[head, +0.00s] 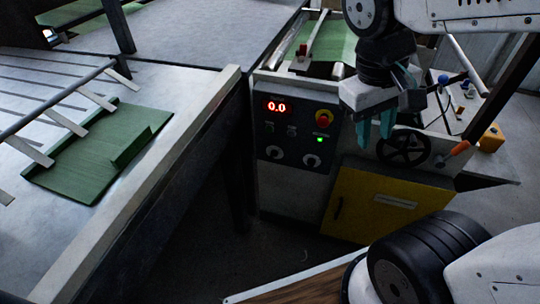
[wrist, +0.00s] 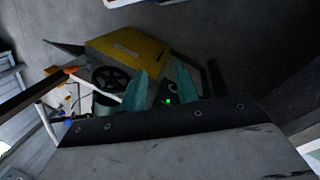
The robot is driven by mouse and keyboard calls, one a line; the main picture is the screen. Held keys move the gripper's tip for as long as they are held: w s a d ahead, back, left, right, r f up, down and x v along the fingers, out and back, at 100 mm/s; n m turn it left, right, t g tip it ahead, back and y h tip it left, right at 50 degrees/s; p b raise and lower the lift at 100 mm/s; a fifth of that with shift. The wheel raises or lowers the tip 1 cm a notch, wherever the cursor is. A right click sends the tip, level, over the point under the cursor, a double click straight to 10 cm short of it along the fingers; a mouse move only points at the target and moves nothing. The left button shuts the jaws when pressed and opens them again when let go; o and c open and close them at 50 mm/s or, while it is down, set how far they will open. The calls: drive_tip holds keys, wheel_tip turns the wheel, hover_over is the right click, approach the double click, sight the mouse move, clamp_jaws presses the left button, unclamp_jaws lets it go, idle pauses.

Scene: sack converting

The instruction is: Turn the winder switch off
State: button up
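The dark control panel (head: 295,132) stands in the middle of the head view. It carries a red display reading 0.0, a red button on yellow, a lit green lamp (head: 320,140), and two pale rotary switches, a left one (head: 276,152) and a right one (head: 309,160). Their labels are too small to read, so I cannot tell which is the winder switch. My gripper (head: 375,138) hangs to the right of the panel, apart from the switches. In the wrist view its teal fingers (wrist: 160,70) are spread and empty, with the green lamp (wrist: 168,101) between them; the switches are not clear there.
A black handwheel (head: 404,147) and an orange-handled lever (head: 454,153) are right of my gripper. A yellow cabinet door (head: 385,203) is below. A metal table (head: 190,140) with a green sheet (head: 95,155) fills the left. Open floor lies before the panel.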

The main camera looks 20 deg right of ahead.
drive_tip(key=w+d+f+n+h, duration=0.1)
drive_tip(key=w+f+n+h, duration=0.1)
drive_tip(key=w+f+h, duration=0.35)
drive_tip(key=w+d+f+n+h, duration=0.1)
drive_tip(key=w+f+n+h, duration=0.2)
drive_tip(key=w, duration=0.6)
drive_tip(key=w+d+f+n+h, duration=0.1)
drive_tip(key=w+f+n+h, duration=0.1)
drive_tip(key=w+f+h, duration=0.4)
drive_tip(key=w+a+f+n+t, duration=0.3)
drive_tip(key=w+f+t, duration=0.1)
drive_tip(key=w, duration=0.2)
drive_tip(key=n+t+y, duration=0.6)
drive_tip(key=n+t, duration=0.4)
drive_tip(key=t, duration=0.1)
approach(273, 157)
drive_tip(key=x, duration=0.9)
drive_tip(key=shift+w+f, duration=0.1)
drive_tip(key=shift+w, duration=0.05)
drive_tip(key=c, duration=0.6)
